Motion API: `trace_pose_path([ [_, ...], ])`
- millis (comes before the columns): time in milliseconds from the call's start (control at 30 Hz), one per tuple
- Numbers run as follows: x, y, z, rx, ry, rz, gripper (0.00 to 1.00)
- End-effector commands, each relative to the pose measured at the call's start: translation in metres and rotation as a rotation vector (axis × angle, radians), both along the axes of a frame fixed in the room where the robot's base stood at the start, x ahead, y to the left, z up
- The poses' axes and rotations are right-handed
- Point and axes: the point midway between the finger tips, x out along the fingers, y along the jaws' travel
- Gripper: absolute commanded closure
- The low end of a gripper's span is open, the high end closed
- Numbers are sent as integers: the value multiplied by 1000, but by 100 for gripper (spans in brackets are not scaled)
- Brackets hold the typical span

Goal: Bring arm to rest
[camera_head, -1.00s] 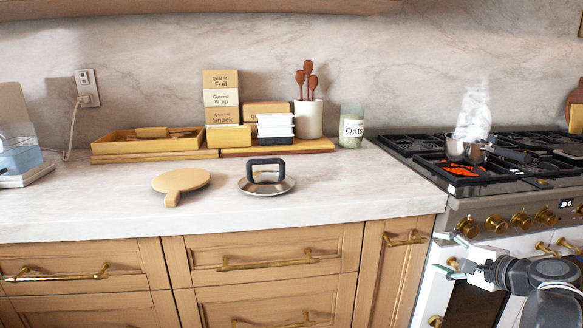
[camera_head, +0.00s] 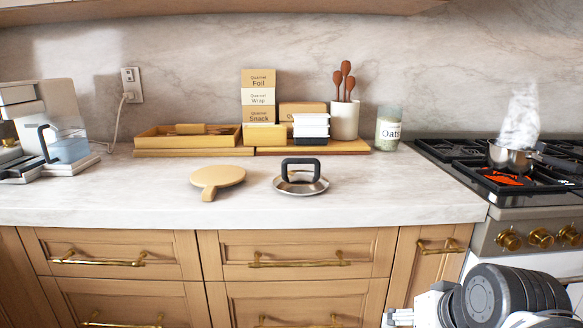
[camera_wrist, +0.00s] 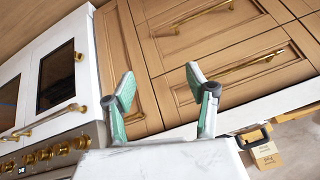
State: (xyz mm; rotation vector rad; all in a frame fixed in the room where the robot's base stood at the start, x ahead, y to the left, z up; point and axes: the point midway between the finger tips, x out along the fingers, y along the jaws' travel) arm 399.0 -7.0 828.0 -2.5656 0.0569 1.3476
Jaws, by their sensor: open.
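My gripper (camera_wrist: 160,98) shows in the wrist view with its two green-padded fingers spread apart and nothing between them. It faces the wooden drawer fronts (camera_wrist: 205,45) below the counter. In the head view my arm is at the lower right, in front of the cabinets and beside the stove; the fingertips are not clear there.
A pot lid (camera_head: 301,184) and a round wooden board (camera_head: 217,178) lie on the counter (camera_head: 120,190). A steaming pot (camera_head: 510,157) sits on the stove. Brass handles (camera_head: 298,259) stick out from the drawers. A coffee machine (camera_head: 45,110) stands at the far left.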

Motion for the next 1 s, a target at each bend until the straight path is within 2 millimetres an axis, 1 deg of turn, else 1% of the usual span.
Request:
trace_pose_path([
  [33,-7,3,-1,-36,-3,31,48],
  [100,-15,5,-2,-87,-7,68,48],
  [267,-31,8,-2,-197,-17,149,48],
  [333,-30,7,13,-204,-18,151,48],
  [567,-30,6,50,-201,-17,147,48],
  [667,-30,7,69,-199,-17,146,48],
  [900,-30,7,125,-199,-17,146,48],
  [1000,-30,7,144,-199,-17,146,48],
])
